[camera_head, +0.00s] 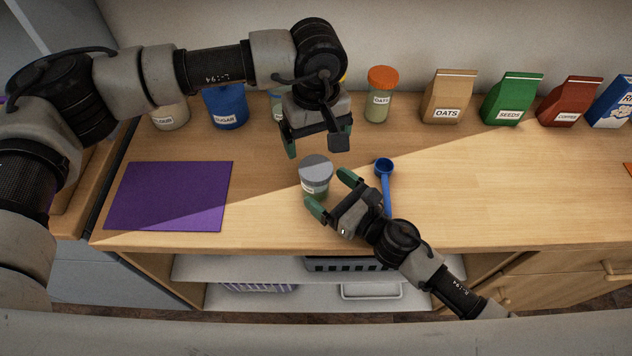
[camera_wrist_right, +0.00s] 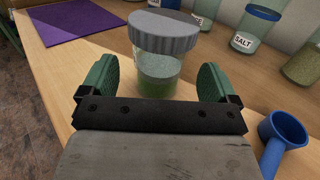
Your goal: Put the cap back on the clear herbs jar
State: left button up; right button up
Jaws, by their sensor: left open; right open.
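The clear herbs jar (camera_head: 313,191) stands on the wooden counter, with green contents low inside, seen in the right wrist view (camera_wrist_right: 158,88). A grey ribbed cap (camera_head: 316,165) rests on top of the jar; it also shows in the right wrist view (camera_wrist_right: 165,36). It looks a little tilted there, and I cannot tell whether it is fully seated. My right gripper (camera_head: 331,190) is open, its green fingers at either side of the jar, just short of it. My left gripper (camera_head: 318,141) is open and empty, behind and above the cap.
A blue scoop (camera_head: 384,168) lies close to the right of my right gripper. A purple mat (camera_head: 168,196) lies at left. The counter's right side is clear.

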aim_at(326, 187)
jog(key=shift+x, duration=2)
